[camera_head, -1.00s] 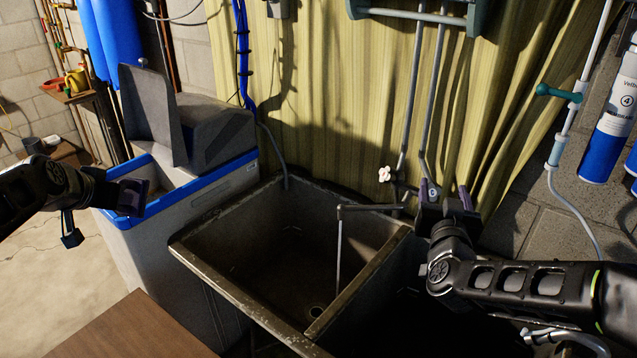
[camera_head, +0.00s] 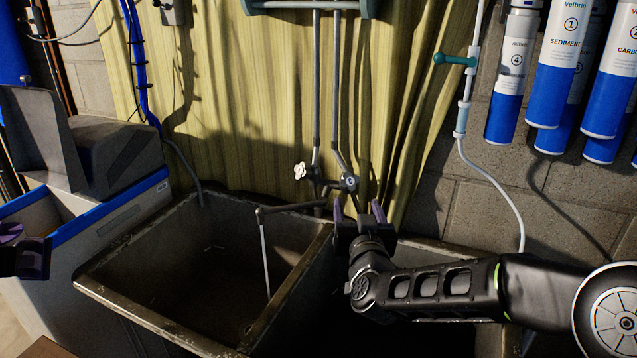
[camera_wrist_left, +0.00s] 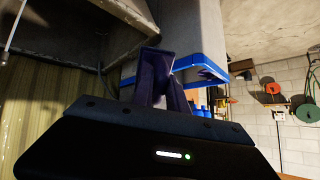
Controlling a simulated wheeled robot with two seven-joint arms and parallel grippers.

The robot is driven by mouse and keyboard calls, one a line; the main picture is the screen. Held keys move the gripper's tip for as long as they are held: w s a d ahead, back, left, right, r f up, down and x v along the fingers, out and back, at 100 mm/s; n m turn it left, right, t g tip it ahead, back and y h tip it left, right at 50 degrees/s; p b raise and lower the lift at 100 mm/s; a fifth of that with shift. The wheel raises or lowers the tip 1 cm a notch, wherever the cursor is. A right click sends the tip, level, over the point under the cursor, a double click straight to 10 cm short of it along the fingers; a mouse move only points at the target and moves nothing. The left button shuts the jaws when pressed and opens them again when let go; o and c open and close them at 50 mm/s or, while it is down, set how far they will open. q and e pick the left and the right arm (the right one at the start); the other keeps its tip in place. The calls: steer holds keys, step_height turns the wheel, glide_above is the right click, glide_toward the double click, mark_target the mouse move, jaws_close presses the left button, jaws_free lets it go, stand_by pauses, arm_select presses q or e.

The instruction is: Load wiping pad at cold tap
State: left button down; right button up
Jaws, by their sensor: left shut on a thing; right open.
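Two tap handles stand at the pipes behind the sink: a white one (camera_head: 300,171) and a dark one (camera_head: 350,183) with a pale round mark; I cannot tell which is cold. A dark spout (camera_head: 290,207) reaches left over the left basin, with a thin pale vertical line below it, either water or a tube. My right gripper (camera_head: 359,208) is open, its purple fingers upright just below the dark handle. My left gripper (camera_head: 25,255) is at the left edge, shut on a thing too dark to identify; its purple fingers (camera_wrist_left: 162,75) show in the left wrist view. No wiping pad is clearly recognizable.
A stone double sink (camera_head: 130,295) fills the middle, its right basin partly hidden by my right arm. A blue-rimmed softener cabinet (camera_head: 115,212) with its lid raised stands left. Filter canisters (camera_head: 510,75) hang at upper right. A yellow curtain (camera_head: 230,100) hangs behind.

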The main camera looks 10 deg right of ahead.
mark_target(351, 179)
steer(key=shift+w, duration=0.15)
arm_select(q)
step_height(351, 179, up, 2)
steer(key=shift+r+p, duration=0.1)
steer(key=shift+p, duration=0.95)
arm_select(e)
steer(key=w, duration=0.4)
steer(key=w+d, duration=0.1)
steer(key=w, duration=0.6)
steer(key=shift+w+d, duration=0.2)
steer(key=shift+w, duration=0.15)
steer(key=shift+c, duration=0.2)
jaws_close()
arm_select(q)
steer(key=shift+f+b, duration=0.65)
steer(key=shift+f, duration=0.05)
arm_select(e)
steer(key=shift+a+f+m+h, duration=0.1)
steer(key=shift+a+m+h, duration=0.05)
steer(key=shift+m+h, duration=0.7)
arm_select(q)
steer(key=shift+f, duration=0.15)
arm_select(e)
steer(key=shift+m+g, duration=0.3)
steer(key=shift+m, duration=0.45)
steer(key=shift+m+h, duration=0.35)
steer(key=shift+m, duration=0.35)
steer(key=shift+o, duration=0.2)
jaws_free()
